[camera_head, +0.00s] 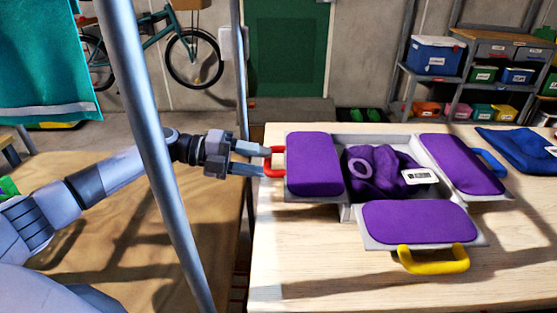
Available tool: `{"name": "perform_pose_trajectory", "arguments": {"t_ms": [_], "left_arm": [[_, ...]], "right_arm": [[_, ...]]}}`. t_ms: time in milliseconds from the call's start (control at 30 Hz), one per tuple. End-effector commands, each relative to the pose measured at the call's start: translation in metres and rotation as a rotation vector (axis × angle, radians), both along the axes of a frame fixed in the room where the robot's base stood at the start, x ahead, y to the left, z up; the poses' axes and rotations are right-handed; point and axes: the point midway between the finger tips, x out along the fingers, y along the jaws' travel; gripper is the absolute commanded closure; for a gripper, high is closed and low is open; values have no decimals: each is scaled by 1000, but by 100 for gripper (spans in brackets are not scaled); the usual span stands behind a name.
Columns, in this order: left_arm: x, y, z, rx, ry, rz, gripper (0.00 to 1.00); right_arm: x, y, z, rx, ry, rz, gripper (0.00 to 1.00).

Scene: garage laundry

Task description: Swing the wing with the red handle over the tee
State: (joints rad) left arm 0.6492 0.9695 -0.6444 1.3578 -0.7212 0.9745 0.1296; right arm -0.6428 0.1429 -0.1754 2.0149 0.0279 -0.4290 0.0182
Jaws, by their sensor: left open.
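A folding board (350,212) lies on the wooden table, with three purple-padded wings spread flat around its middle. The left wing (314,163) has the red handle (274,173) on its left edge. The right wing (462,163) has a blue handle (489,162), and the front wing (420,222) has a yellow handle (434,260). The purple tee (375,170) lies bunched in the middle, with a white label on it. My left gripper (261,160) is open, its fingertips at the red handle; whether they touch it I cannot tell. My right gripper is out of view.
A blue folded cloth (522,148) lies on the table (330,285) at the right. A grey metal post (150,130) crosses the view in front of my left arm. Shelves with bins (434,56) stand behind. The table's front is clear.

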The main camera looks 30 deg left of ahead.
Motion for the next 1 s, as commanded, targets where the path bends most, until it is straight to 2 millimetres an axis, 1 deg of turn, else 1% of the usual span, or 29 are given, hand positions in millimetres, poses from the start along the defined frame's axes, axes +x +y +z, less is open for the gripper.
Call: {"name": "perform_pose_trajectory", "arguments": {"t_ms": [33,100,233,400,633,667,700,767,800,1000], "left_arm": [[4,-9,0,-3,0,-2,56],[8,-18,-2,-3,-1,-2,56],[15,-32,-6,-3,0,-1,56],[19,-40,-9,-1,-1,1,56],[19,-40,-9,-1,-1,1,56],[19,-40,-9,-1,-1,1,65],[19,-40,-9,-1,-1,1,78],[19,-40,-9,0,0,1,98],[19,-40,-10,0,0,1,100],[19,-40,-12,4,3,0,100]], "right_arm": [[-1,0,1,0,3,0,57],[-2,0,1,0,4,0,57],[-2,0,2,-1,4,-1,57],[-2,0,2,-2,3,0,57],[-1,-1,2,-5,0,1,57],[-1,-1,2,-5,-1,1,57],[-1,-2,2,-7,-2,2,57],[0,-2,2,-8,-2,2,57],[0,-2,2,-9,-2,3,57],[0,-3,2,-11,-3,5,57]]}}
